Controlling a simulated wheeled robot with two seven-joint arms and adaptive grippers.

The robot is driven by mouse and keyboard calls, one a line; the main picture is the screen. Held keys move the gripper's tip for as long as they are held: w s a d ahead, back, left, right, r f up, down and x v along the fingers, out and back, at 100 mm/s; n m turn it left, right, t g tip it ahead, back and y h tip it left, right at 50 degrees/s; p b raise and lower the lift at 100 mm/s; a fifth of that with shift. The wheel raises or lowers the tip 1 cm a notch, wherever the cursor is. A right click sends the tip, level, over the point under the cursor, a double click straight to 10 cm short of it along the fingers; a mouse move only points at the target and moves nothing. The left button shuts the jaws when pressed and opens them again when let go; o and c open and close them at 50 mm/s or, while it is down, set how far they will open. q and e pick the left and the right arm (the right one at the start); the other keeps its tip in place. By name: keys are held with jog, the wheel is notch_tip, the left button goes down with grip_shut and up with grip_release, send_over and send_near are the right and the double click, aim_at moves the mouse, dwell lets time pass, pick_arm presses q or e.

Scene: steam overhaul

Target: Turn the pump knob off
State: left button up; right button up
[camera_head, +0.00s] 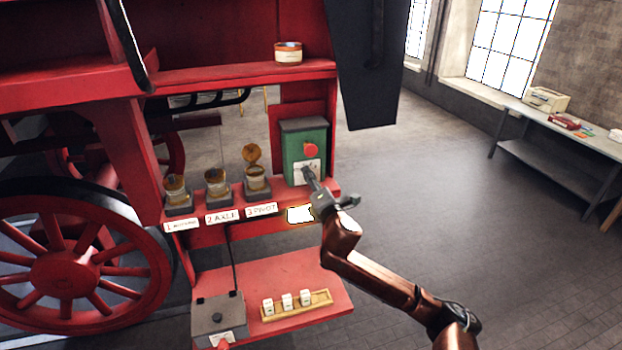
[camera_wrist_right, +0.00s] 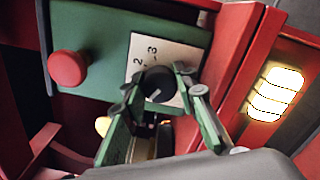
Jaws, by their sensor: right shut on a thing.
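The green pump box (camera_head: 292,141) stands on the red ledge, with a red button (camera_head: 310,150) on its front. In the right wrist view the black pump knob (camera_wrist_right: 155,84) sits on a white plate (camera_wrist_right: 177,55) where a 2 and a 3 can be read. A pale pointer mark shows on the knob; the rest of the plate is hidden. My right gripper (camera_wrist_right: 150,92) has its two fingers on either side of the knob, shut on it. In the head view my right gripper (camera_head: 310,178) reaches the lower front of the box. My left gripper is not in view.
Several labelled cups, such as the one marked 3 (camera_head: 257,178), stand left of the box on the ledge. A lit panel (camera_head: 300,214) is just below. A lower red shelf (camera_head: 318,270) holds a grey box (camera_head: 218,314) and a wooden tray (camera_head: 297,308).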

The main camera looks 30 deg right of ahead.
jog(key=o, duration=1.2)
jog(key=shift+c, duration=0.2)
jog(key=shift+s, duration=0.1)
jog(key=v, duration=1.1)
jog(key=shift+s+a, duration=0.2)
jog(key=shift+s, duration=0.15)
